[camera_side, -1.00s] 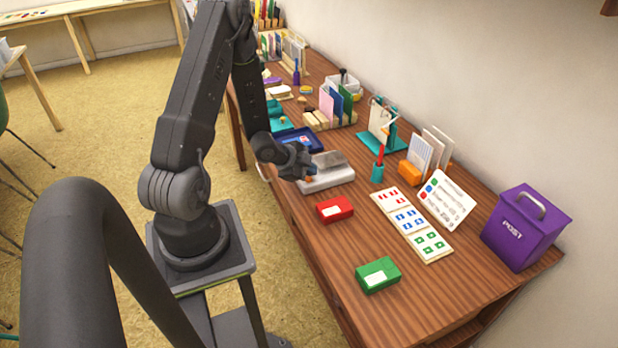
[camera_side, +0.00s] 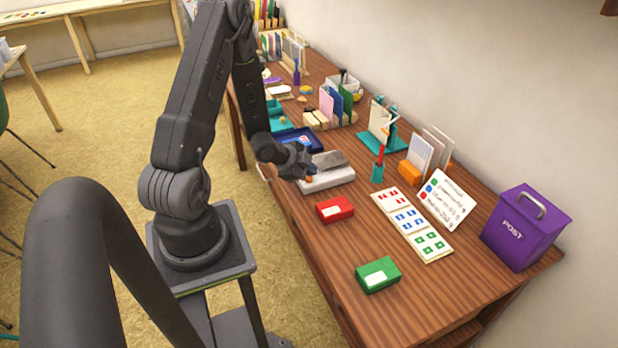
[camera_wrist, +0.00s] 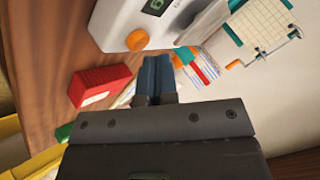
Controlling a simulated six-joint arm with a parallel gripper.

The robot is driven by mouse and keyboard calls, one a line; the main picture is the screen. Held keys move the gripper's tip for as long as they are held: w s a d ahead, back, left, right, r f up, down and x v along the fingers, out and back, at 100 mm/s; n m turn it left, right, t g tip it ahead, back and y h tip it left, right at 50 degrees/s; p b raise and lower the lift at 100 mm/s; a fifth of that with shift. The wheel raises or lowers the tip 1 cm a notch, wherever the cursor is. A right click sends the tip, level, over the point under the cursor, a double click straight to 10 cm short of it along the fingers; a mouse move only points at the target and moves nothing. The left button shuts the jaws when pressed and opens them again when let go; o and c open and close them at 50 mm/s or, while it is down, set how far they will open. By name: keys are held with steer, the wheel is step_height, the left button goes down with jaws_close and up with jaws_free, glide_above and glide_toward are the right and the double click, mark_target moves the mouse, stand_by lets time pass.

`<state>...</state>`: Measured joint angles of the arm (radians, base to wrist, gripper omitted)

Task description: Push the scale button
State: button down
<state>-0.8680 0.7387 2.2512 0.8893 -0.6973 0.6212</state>
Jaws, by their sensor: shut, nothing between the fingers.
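The scale (camera_side: 330,182) is white with a grey top plate and stands on the wooden desk. In the wrist view its white body (camera_wrist: 119,16) shows at the top, with a dark display reading in green. The round orange button (camera_wrist: 138,39) is on its front; it shows as a small orange spot in the side view (camera_side: 309,178). My gripper (camera_wrist: 154,62) is shut and empty, its dark blue fingers together close to the button. In the side view my gripper (camera_side: 303,168) is at the scale's front left end. I cannot tell whether the fingertips touch the button.
A red inkpad box (camera_side: 335,208) lies in front of the scale and a green one (camera_side: 378,274) nearer the camera. Stamp sheets (camera_side: 411,224) and a purple post box (camera_side: 525,227) are farther right.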

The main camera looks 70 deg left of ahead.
mark_target(309, 179)
steer(key=shift+f, duration=0.15)
stand_by(0.4)
steer(key=shift+f, duration=0.3)
stand_by(0.3)
steer(key=shift+r, duration=0.45)
steer(key=shift+r, duration=3)
